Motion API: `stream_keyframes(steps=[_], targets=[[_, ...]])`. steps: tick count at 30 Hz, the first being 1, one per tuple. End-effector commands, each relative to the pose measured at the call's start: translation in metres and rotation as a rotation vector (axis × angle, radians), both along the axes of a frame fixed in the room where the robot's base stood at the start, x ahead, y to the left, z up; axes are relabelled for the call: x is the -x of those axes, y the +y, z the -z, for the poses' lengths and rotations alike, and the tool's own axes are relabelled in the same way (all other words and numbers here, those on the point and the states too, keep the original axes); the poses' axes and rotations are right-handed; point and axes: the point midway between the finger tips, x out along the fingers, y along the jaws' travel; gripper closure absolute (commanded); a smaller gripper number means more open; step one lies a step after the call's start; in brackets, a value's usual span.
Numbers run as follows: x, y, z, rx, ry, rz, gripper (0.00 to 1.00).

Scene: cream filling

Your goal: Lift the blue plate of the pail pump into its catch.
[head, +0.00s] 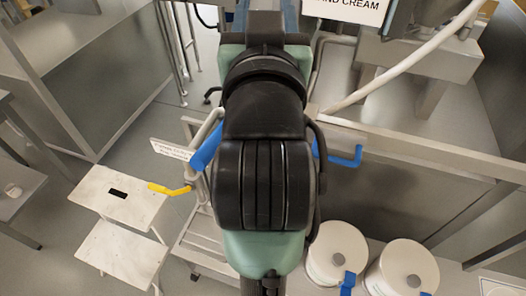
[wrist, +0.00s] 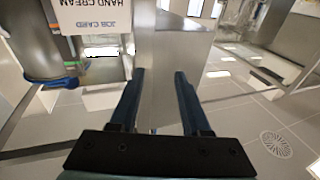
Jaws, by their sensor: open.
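A dark blue rounded piece (wrist: 52,82) is at the upper left of the wrist view, apart from my gripper; it looks like the pump's blue plate, though I cannot be sure. Pipes or rods rise beside it. I cannot make out the catch. My gripper (wrist: 159,75) is open in the wrist view, with nothing held between its dark fingers. A grey metal box or column (wrist: 175,60) stands beyond and between the fingertips. In the head view my arm covers the middle, and my gripper's fingers cannot be made out there.
A blue-gripped handle (head: 206,148), a blue bent bar (head: 346,158) and a yellow lever (head: 169,189) flank my arm. White-lidded pails (head: 337,254) stand at lower right. A white step stool (head: 117,196) is at left. A hand cream card (wrist: 88,17) hangs near the blue piece. A floor drain (wrist: 277,144) shows at right.

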Motion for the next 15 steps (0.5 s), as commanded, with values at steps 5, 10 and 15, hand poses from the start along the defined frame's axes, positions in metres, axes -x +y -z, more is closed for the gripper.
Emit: stream_keyframes(steps=[5,10,15], targets=[[-0.015,0.002,0.011,-0.012,0.254,0.001,0.53],[-0.004,0.004,0.092,-0.037,0.653,0.018,0.53],[0.05,0.004,0.194,-0.061,1.081,0.061,0.53]])
